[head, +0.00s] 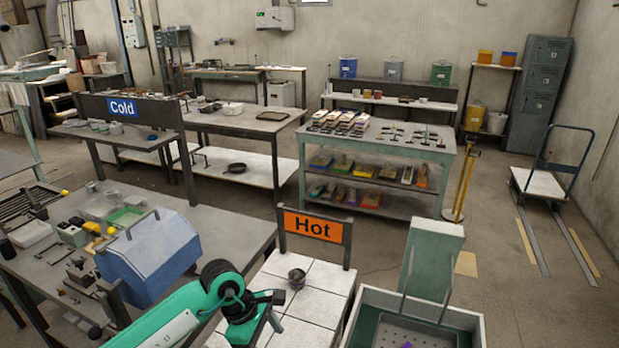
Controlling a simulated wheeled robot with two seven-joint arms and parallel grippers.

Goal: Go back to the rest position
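My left arm, green and black, comes in from the bottom left. My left gripper (268,312) is over the near left part of the white tiled table (318,305) with the orange "Hot" sign (314,227). Its fingers are small and partly hidden by the wrist, so I cannot tell if they are open or shut, and no held object shows. A small dark pot (297,279) stands on the tiles just beyond the gripper, apart from it. My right gripper is not in view. No ladle can be made out.
A blue box (148,258) stands on the crowded grey bench at left, close to my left arm. An open grey bin (465,318) with a perforated plate and a raised green lid (432,245) is at lower right. The floor (500,270) beyond it is mostly clear.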

